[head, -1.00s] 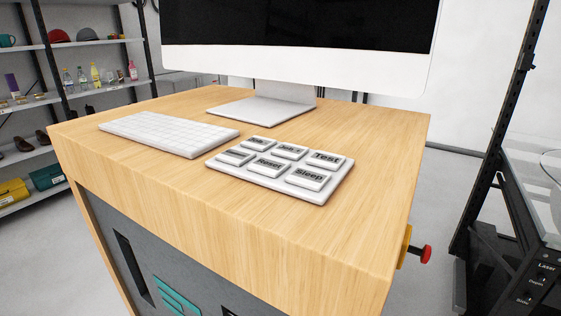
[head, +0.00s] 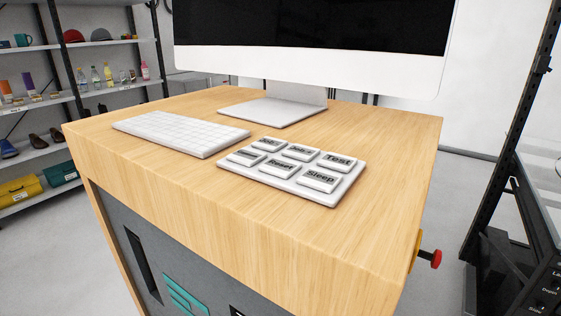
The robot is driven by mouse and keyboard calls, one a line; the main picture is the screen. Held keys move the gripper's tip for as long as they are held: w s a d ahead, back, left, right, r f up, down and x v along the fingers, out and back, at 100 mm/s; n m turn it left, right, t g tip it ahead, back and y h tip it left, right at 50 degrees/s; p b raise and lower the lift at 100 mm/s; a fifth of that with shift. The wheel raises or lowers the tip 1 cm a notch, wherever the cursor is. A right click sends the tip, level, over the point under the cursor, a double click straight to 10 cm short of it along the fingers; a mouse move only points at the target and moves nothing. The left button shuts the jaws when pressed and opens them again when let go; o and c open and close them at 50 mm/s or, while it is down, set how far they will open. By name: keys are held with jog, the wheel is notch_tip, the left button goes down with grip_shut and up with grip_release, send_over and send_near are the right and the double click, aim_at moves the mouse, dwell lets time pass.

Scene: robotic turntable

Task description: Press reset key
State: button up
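The reset key (head: 281,168) is a white key with a dark label, in the middle of the front row of a white keypad (head: 345,190). The keypad lies flat on a wooden desk top. The sleep key (head: 319,181) is to its right, and a key with an unreadable label (head: 246,157) is to its left. The test key (head: 337,161) is in the back row at the right. Nothing covers the reset key. My gripper is not in view.
A white keyboard (head: 180,133) lies left of the keypad. A large monitor (head: 310,65) stands behind on a flat foot (head: 270,110). A red knob (head: 435,259) sticks out from the desk's right side. The wooden desk top (head: 240,210) is bare in front of the keypad.

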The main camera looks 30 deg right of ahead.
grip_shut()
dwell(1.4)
